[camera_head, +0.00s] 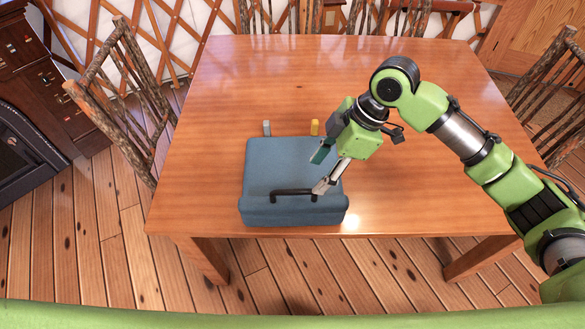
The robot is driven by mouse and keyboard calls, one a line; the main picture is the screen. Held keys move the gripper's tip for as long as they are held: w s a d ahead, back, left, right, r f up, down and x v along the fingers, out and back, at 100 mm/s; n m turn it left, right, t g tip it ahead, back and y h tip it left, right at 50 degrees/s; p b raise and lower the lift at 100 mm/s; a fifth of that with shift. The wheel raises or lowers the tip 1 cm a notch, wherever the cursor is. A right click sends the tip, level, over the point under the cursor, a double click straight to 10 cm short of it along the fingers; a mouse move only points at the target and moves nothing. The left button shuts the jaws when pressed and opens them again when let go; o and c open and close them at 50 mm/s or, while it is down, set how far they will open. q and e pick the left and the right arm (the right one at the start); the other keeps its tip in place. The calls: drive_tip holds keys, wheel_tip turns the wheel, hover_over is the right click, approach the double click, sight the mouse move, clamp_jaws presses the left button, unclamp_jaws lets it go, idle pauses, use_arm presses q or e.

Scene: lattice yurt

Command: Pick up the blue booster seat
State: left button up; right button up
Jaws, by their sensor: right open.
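The blue booster seat (268,172) lies on the wooden table near its front edge. A black handle (293,192) arches over its front part. My right gripper (323,173) reaches in from the right, over the right side of the seat. Its fingers are apart, and one fingertip is close to the right end of the handle. I cannot tell whether that fingertip touches the handle. Nothing shows between the fingers. My left gripper is not in view.
The table (420,200) is clear to the left and right of the seat. A small grey object (267,128) and a small yellow object (315,127) stand just behind the seat. Rough wooden chairs (125,90) surround the table. A dark cabinet (45,85) stands at the left.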

drive_tip(key=p, duration=0.1)
hover_over(293, 199)
drive_tip(key=d, duration=0.3)
drive_tip(key=f, duration=0.6)
drive_tip(key=shift+s+f, duration=0.15)
drive_tip(key=shift+s, duration=0.1)
drive_tip(key=shift+w+a+f, duration=0.1)
drive_tip(key=shift+f, duration=0.25)
drive_tip(key=shift+a+f, duration=0.1)
drive_tip(key=shift+f, duration=0.05)
drive_tip(key=p+x, duration=0.1)
drive_tip(key=x, duration=0.1)
drive_tip(key=p+x, duration=0.1)
drive_tip(key=x, duration=0.1)
drive_tip(key=shift+a, duration=0.35)
drive_tip(key=shift+a+f, duration=0.1)
drive_tip(key=shift+f, duration=0.2)
clamp_jaws()
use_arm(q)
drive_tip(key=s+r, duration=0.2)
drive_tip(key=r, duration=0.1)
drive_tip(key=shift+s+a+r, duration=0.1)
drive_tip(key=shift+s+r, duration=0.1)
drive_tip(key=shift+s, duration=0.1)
use_arm(e)
drive_tip(key=shift+w+r, duration=0.15)
drive_tip(key=shift+w, duration=0.05)
